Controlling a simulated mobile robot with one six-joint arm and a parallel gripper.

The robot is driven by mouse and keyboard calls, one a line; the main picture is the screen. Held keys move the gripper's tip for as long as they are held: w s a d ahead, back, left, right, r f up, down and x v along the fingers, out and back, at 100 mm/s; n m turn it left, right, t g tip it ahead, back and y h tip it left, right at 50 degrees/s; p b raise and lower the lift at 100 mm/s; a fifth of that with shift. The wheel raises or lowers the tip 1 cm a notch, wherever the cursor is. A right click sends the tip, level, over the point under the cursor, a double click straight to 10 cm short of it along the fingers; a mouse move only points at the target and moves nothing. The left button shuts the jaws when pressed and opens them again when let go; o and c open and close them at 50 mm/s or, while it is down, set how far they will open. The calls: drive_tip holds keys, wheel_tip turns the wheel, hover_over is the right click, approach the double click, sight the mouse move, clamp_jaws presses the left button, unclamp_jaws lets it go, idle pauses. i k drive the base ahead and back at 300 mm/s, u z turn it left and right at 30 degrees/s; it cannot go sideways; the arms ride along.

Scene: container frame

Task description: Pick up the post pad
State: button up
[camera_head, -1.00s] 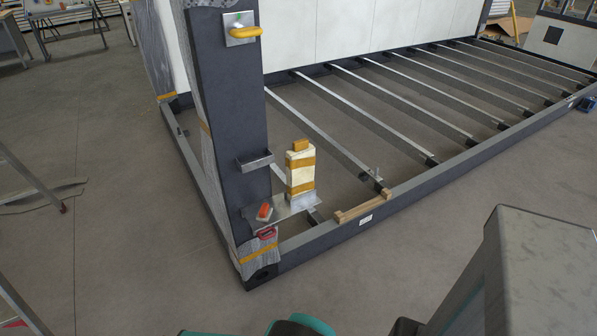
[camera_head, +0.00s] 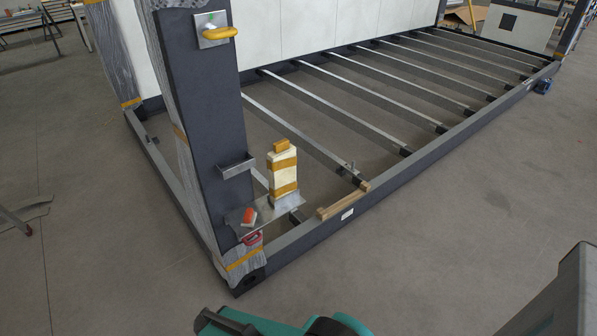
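I cannot tell for certain which thing is the post pad. A cream block with orange-yellow bands and a small orange top (camera_head: 283,174) stands upright on a metal plate (camera_head: 240,217) at the foot of the dark corner post (camera_head: 200,110). A yellow rounded piece (camera_head: 219,33) sits on a small square metal plate high on that post. Teal and black parts of my arm show at the bottom edge, well apart from the block. My gripper's fingers are not visible.
A metal bracket (camera_head: 235,166) juts from the post. A wooden piece (camera_head: 343,200) lies on the dark frame rail (camera_head: 425,150). Grey floor (camera_head: 440,240) in front is clear.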

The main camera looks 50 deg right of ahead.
sight(281, 162)
drive_tip(key=z, duration=4.7)
drive_tip(key=i, duration=0.1)
drive_tip(key=u, duration=3.15)
drive_tip(key=k, duration=0.9)
drive_tip(key=u, duration=0.15)
drive_tip(key=i, duration=0.75)
drive_tip(key=u, duration=0.05)
